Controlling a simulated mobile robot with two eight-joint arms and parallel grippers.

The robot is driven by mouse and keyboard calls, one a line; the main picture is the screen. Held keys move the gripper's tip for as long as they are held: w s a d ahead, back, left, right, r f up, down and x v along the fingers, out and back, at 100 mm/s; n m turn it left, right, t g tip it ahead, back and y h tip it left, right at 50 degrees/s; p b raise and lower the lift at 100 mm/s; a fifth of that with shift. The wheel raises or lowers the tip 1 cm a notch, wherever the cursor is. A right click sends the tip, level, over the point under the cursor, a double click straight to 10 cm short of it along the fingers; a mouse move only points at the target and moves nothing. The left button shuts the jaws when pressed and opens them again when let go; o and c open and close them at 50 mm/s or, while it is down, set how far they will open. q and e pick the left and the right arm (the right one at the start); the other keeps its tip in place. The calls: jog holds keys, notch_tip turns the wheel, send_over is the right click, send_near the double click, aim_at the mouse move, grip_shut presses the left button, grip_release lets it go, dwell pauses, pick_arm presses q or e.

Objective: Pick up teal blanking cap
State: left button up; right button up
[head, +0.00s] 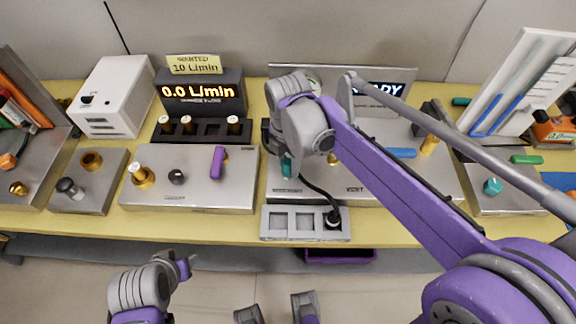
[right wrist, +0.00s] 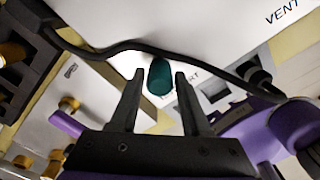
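A teal cap (right wrist: 160,76) stands on the grey panel; in the right wrist view it shows at the tips of my right gripper (right wrist: 160,88). The two fingers are apart, one on each side of the cap, with gaps visible. In the head view this teal cap (head: 286,167) is partly hidden below my right wrist, which hides the fingers too. Another teal cap (head: 492,186) sits on the small box at the right. My left gripper (head: 182,265) is low in front of the table; its fingers are too unclear to judge.
A black cable (right wrist: 110,48) runs close by the cap to a plug in the grey socket block (head: 305,224). The flow meter (head: 200,92) reads 0.0 L/min. A purple lever (head: 217,162) stands on the panel to the left. The table's front edge strip is mostly clear.

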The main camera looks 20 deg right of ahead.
grip_shut()
notch_tip(320, 180, up, 10)
jog(key=shift+r+p, duration=0.1)
jog(key=shift+p, duration=0.5)
jog(key=shift+r, duration=0.1)
notch_tip(320, 180, up, 4)
jog(key=p, duration=0.4)
send_over(288, 162)
jog(key=shift+r, duration=0.15)
dwell(0.5)
